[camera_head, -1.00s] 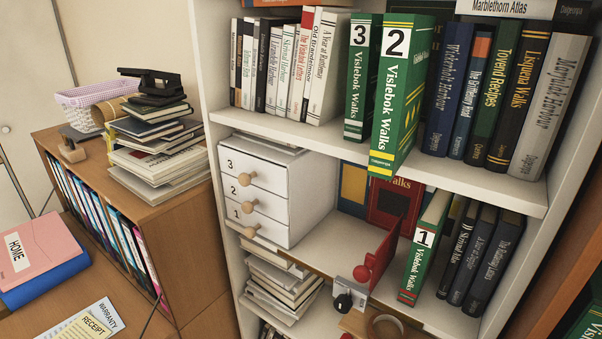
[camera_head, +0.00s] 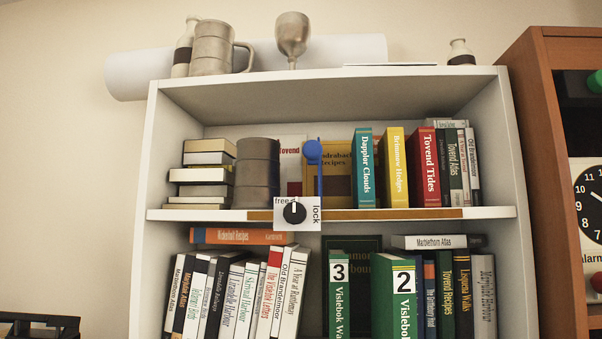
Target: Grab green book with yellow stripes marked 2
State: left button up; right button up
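The green book marked 2 (camera_head: 396,300) stands upright on the lower visible shelf, right of centre. Its spine has a white label with the number and thin yellow stripes near the top. It juts out in front of its neighbours. A matching green book marked 3 (camera_head: 339,300) stands just left of it, with a small gap between them. The lower parts of both are cut off by the picture's bottom edge. Neither of my grippers shows in the head view.
A free/lock dial plate (camera_head: 297,213) sits on the upper shelf edge, with a blue handle (camera_head: 314,155) above it. Books (camera_head: 258,290) and dark-spined volumes (camera_head: 445,290) flank the green books. A brown cabinet with a clock (camera_head: 590,205) stands at the right.

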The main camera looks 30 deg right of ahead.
aim_at(394, 300)
jog(key=k+j, duration=0.2)
jog(key=j, duration=0.2)
jog(key=k+j, duration=0.2)
jog(key=j, duration=0.25)
jog(key=k+j, duration=0.2)
jog(key=j, duration=0.2)
jog(key=k+j, duration=0.2)
jog(key=j, duration=0.2)
jog(key=z, duration=0.05)
